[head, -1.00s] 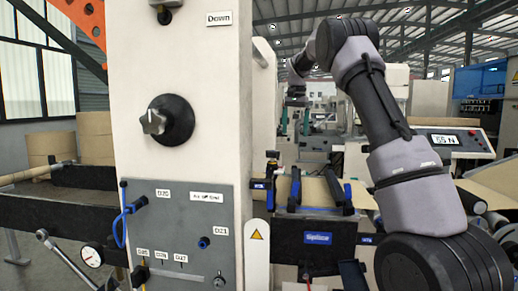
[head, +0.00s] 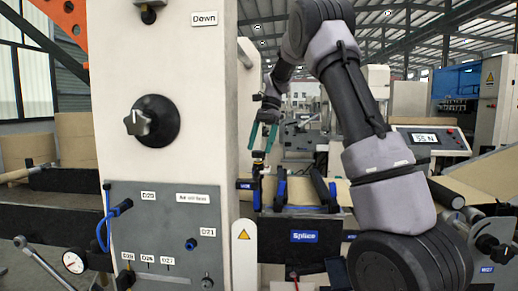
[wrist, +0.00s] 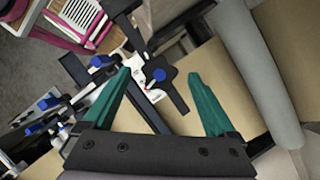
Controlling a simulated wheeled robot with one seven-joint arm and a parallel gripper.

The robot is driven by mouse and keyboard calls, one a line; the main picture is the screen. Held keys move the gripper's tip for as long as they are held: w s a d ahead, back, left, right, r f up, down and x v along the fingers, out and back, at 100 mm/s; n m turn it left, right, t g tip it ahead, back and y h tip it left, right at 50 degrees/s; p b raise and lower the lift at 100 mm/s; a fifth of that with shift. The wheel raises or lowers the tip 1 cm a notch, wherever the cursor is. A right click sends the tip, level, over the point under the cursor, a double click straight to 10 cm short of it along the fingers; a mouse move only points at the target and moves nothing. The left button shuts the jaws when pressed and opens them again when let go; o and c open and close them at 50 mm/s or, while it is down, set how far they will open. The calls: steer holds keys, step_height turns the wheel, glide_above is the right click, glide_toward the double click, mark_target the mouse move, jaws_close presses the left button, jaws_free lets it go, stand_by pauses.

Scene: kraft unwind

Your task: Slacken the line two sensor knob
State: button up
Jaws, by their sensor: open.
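My gripper (head: 263,146) hangs fingers-down over the splice table (head: 330,222), beside the pale machine column. Its two green fingers are spread wide and hold nothing. In the wrist view the open gripper (wrist: 159,73) has a blue knob (wrist: 160,77) on a black bracket between its fingertips, below them and apparently untouched. More blue knobs show left of the fingers, one at the far left (wrist: 48,103) and one nearer (wrist: 100,62). No label tells me which knob is the line two sensor's.
The pale column (head: 165,60) with a black dial (head: 150,122) and a grey panel (head: 160,225) stands close left of the gripper. Blue-and-black clamps (head: 281,190) stand on the splice table. A grey roller (wrist: 255,70) lies right of the fingers. A tension display (head: 424,138) stands right.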

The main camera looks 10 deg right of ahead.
steer(key=shift+s+a+f, duration=0.15)
steer(key=shift+a+f, duration=0.05)
steer(key=shift+f, duration=0.45)
steer(key=c, duration=1.4)
steer(key=shift+n+g+h, duration=0.3)
steer(key=shift+n+g, duration=0.1)
steer(key=shift+n, duration=0.8)
steer(key=o, duration=1.4)
